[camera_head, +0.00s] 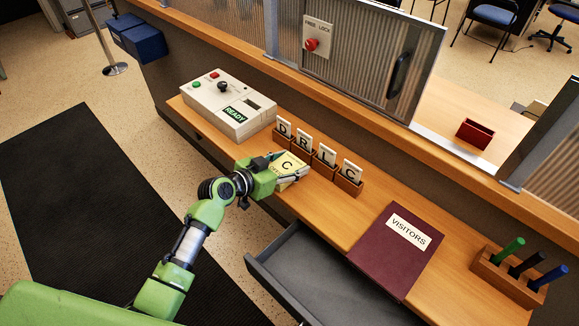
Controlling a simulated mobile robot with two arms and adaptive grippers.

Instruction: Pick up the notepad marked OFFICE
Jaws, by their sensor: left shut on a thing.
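Any smaller wording is too small to read, and I cannot make out the word OFFICE. My left gripper (270,172) is shut on its near left edge. White edges show beside and under it; I cannot tell whether they belong to it. My right gripper is not in view.
Wooden holders (325,160) with cards lettered D, R, L, C stand just right of the pad. A READY device (228,105) is behind left. A VISITORS book (390,250), an open drawer (310,275) and a pen stand (510,275) are to the right.

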